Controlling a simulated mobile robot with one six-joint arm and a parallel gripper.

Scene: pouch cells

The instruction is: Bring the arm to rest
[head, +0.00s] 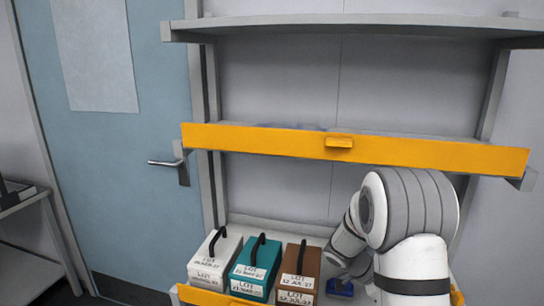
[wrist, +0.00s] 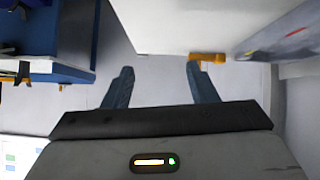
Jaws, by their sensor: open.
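In the wrist view my gripper (wrist: 161,76) is open. Its two dark blue fingers stand well apart, with nothing between them but a pale surface beyond. In the head view my white and grey arm (head: 415,215) is bent in front of the right part of the shelf unit. The arm hides most of the hand there, so the fingers cannot be made out clearly.
Three lot boxes, white (head: 214,257), teal (head: 255,266) and brown (head: 299,270), stand on the lower shelf left of my arm. A yellow-fronted shelf (head: 250,141) crosses above. A blue door (head: 155,90) is at left. A blue object (wrist: 60,40) shows in the wrist view.

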